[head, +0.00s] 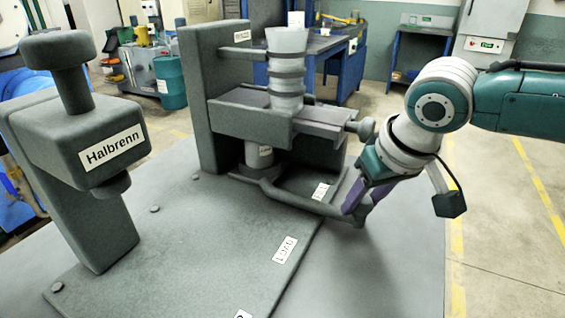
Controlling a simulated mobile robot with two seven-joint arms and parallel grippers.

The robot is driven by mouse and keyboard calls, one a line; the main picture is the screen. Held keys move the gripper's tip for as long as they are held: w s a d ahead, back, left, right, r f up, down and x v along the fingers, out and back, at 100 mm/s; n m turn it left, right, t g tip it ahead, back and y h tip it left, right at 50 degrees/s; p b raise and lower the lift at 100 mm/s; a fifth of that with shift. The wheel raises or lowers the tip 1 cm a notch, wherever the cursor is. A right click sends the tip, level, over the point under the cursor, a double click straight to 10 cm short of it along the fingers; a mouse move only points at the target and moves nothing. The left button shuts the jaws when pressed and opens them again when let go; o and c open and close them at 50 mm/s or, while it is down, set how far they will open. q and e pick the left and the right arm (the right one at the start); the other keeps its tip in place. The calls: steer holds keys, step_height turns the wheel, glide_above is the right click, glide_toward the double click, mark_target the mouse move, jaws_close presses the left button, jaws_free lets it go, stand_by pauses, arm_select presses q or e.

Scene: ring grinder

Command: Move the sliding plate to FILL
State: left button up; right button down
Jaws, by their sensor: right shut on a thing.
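The grey machine on the bench has a flat horizontal slab (325,116) with a round knob (361,129) at its right end. A pale ribbed hopper (287,62) stands above the slab. Below, a curved grey bar (300,203) runs from near a short cylinder (258,155) to the right, around a low plate. I cannot tell for sure which part is the sliding plate. My right gripper (357,203), with purple fingers, is shut on the right end of the curved bar. The fingers partly hide that end. My left gripper is out of view.
White labels lie on the base: one by the bar (320,191), one nearer (285,250), one cut off below. Their words are hard to read. A post marked Halbrenn (114,147) stands at left. The base front is clear.

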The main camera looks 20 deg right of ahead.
steer(key=c, duration=0.8)
jaws_free()
steer(key=shift+d, duration=0.25)
steer(key=shift+c, duration=0.2)
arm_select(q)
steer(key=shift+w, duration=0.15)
arm_select(e)
steer(key=o, duration=0.4)
steer(key=shift+w, duration=0.15)
steer(key=shift+r, duration=0.15)
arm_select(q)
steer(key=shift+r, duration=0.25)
arm_select(e)
steer(key=shift+a+r, duration=0.1)
steer(key=shift+r, duration=0.2)
arm_select(q)
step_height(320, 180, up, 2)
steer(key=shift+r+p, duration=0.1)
steer(key=shift+p, duration=1.15)
arm_select(e)
steer(key=v, duration=0.9)
steer(key=shift+s, duration=0.2)
